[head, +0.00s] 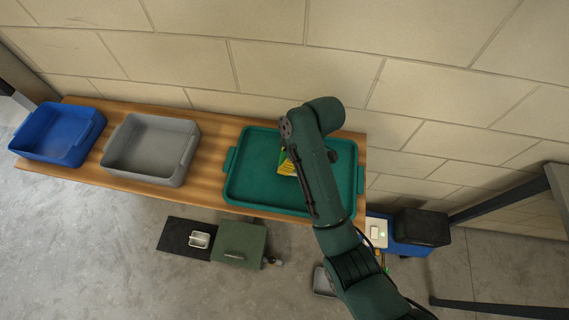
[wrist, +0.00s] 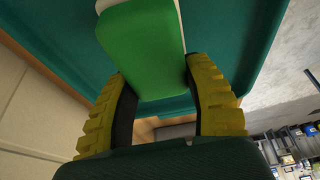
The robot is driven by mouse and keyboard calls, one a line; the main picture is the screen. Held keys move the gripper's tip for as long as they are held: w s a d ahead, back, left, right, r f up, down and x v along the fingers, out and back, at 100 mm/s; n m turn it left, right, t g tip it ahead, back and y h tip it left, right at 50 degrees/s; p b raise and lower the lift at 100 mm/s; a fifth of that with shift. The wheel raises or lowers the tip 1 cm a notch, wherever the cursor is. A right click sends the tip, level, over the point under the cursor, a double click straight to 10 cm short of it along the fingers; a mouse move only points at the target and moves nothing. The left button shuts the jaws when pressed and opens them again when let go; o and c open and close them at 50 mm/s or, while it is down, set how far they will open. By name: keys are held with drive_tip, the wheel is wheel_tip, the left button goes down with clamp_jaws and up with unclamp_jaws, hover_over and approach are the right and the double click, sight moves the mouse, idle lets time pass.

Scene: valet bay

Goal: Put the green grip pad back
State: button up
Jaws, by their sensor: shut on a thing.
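The green grip pad (wrist: 143,52) is a flat block with a bright green face and a pale edge. My gripper (wrist: 154,78) is shut on it, with a yellow ribbed finger on each side. In the head view my gripper (head: 287,163) is over the left-middle part of the teal tray (head: 240,190), and a sliver of green shows at its yellow fingers. My arm hides most of the pad and the middle of the tray there. I cannot tell how high the pad is above the tray floor.
A grey bin (head: 152,150) and a blue bin (head: 58,136) stand left of the tray on the wooden shelf (head: 210,165), against a block wall. Both look empty. Below are a green box (head: 238,244), a dark mat (head: 180,238) and a black case (head: 421,227).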

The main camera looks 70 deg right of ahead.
wheel_tip(320, 180, down, 3)
drive_tip(key=shift+a+r, duration=0.1)
drive_tip(key=shift+r, duration=0.1)
drive_tip(key=o, duration=1.1)
drive_tip(key=shift+o, duration=0.2)
drive_tip(key=shift+r, duration=0.1)
drive_tip(key=p+v, duration=0.6)
drive_tip(key=v, duration=0.6)
drive_tip(key=shift+r, duration=0.1)
